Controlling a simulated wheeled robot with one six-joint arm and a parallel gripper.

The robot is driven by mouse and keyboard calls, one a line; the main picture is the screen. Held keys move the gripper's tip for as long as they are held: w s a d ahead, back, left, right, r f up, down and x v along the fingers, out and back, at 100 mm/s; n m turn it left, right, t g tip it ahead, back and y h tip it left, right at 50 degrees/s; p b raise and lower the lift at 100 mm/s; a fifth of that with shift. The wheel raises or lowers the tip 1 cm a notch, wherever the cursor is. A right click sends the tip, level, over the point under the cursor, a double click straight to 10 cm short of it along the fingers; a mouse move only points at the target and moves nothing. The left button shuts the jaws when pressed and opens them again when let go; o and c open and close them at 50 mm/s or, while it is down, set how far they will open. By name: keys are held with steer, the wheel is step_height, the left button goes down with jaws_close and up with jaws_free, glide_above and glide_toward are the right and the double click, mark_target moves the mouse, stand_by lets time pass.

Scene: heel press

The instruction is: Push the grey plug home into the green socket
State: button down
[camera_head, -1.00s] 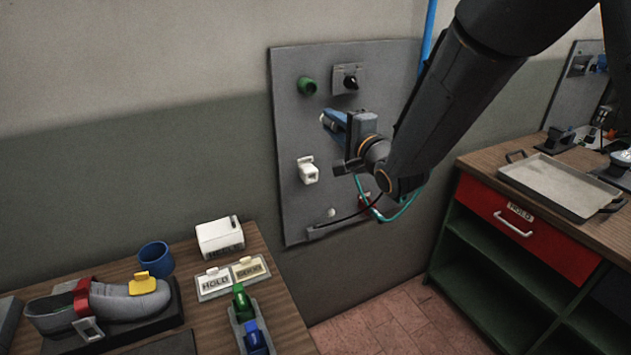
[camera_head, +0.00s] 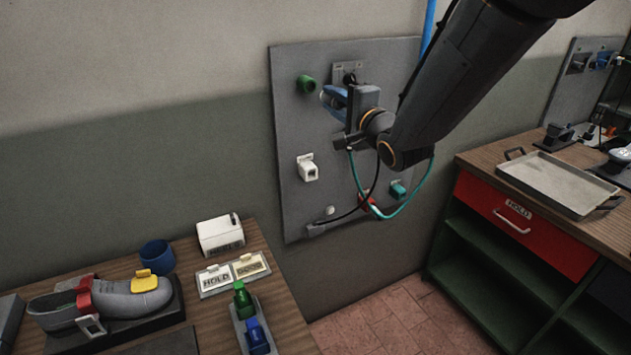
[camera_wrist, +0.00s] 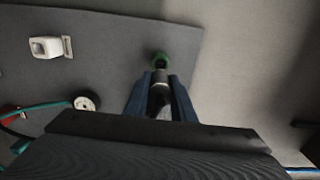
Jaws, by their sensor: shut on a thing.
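The green socket (camera_head: 306,84) sticks out of the upper left of the grey wall panel. In the wrist view the green socket (camera_wrist: 160,59) is straight ahead of the fingertips. My gripper (camera_head: 330,97) is just right of and below the socket in the head view, its blue fingers pointing toward the panel. In the wrist view my gripper (camera_wrist: 160,82) is shut on the grey plug (camera_wrist: 160,76), whose front end overlaps the socket's near edge. I cannot tell whether they touch. In the head view the fingers hide the plug.
A grey plate with a dark fitting (camera_head: 349,73) is close behind my gripper. A white connector (camera_head: 308,168), a red one (camera_head: 367,202) and a teal one (camera_head: 398,189) sit lower on the panel. Cables hang below my gripper. A workbench (camera_head: 285,322) stands at lower left.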

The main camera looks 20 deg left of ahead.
mark_target(323, 94)
steer(key=shift+b+x, duration=0.75)
steer(key=shift+x, duration=1.75)
steer(key=shift+b+x, duration=0.9)
steer(key=shift+x, duration=0.6)
stand_by(1.2)
steer(key=c, duration=1.4)
jaws_free()
steer(key=shift+c, duration=0.2)
